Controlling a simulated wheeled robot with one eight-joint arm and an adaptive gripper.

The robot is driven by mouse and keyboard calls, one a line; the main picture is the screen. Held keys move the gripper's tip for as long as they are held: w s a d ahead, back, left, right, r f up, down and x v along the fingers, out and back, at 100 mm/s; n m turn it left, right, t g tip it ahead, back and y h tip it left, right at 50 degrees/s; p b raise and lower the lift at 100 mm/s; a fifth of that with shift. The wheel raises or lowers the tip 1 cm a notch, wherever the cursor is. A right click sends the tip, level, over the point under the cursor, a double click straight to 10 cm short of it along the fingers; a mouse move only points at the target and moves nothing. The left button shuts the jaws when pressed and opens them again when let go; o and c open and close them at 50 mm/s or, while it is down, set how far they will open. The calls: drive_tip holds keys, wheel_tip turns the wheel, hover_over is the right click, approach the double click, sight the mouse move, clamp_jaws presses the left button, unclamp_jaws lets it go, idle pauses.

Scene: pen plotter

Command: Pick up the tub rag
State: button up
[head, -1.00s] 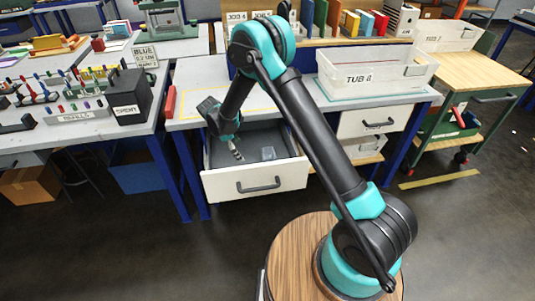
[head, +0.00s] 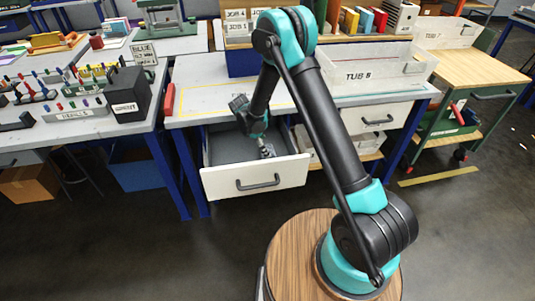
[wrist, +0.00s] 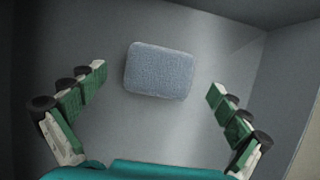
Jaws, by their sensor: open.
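The tub rag (wrist: 160,70), a pale blue-grey folded cloth pad, lies flat on the grey drawer floor in the wrist view. My gripper (wrist: 159,84) is open, with one green-padded finger to the left of the rag and one to the right. Neither finger appears to touch it, and the rag lies slightly ahead of the fingertips. In the head view my gripper (head: 266,150) reaches down into the open drawer (head: 254,182). The rag cannot be made out there behind the gripper.
The drawer walls stand close around my gripper. Above the drawer is the grey bench top (head: 210,75) with a white tub (head: 375,72) labelled TUB 8 at its right. A wooden-topped cart (head: 480,75) stands farther right.

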drive_tip(key=shift+x, duration=1.5)
drive_tip(key=c, duration=1.1)
drive_tip(key=shift+r, duration=0.1)
wheel_tip(320, 180, up, 28)
drive_tip(key=shift+f, duration=0.1)
